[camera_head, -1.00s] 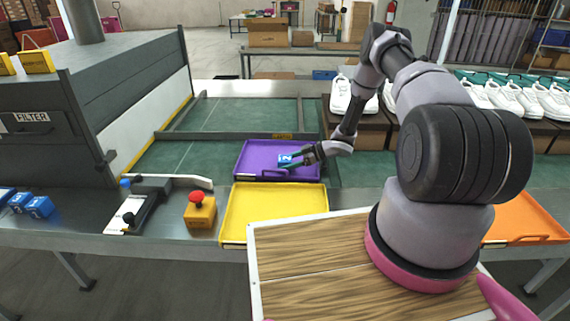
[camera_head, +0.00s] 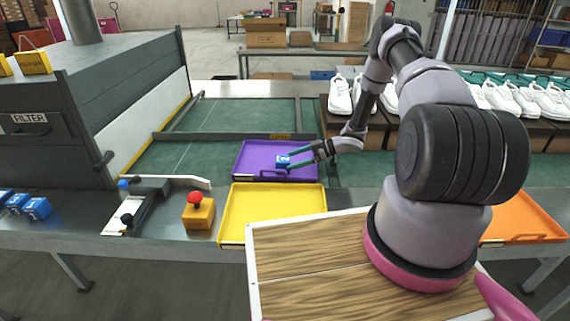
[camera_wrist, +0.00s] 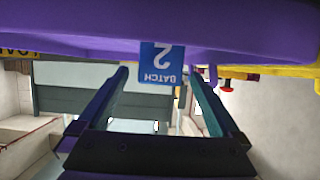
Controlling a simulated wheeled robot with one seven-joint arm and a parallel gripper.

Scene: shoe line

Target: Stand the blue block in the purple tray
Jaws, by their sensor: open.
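The blue block (camera_head: 283,161) sits in the purple tray (camera_head: 247,165), right of its middle. In the wrist view the block (camera_wrist: 160,68) shows a "BATCH 2" label upside down and appears to rest upright on the purple tray (camera_wrist: 90,48). My gripper (camera_head: 291,161) is open at the block, coming in low from the right. In the wrist view its two fingers (camera_wrist: 160,75) stand apart on either side of the block, with visible gaps. The block's far side is hidden.
The yellow tray (camera_head: 272,228) lies in front of the purple tray. A red-button box (camera_head: 198,211) and a black fixture (camera_head: 140,205) stand to the left. More blue blocks (camera_head: 36,208) lie at far left. White shoes (camera_head: 340,96) on boxes stand behind right.

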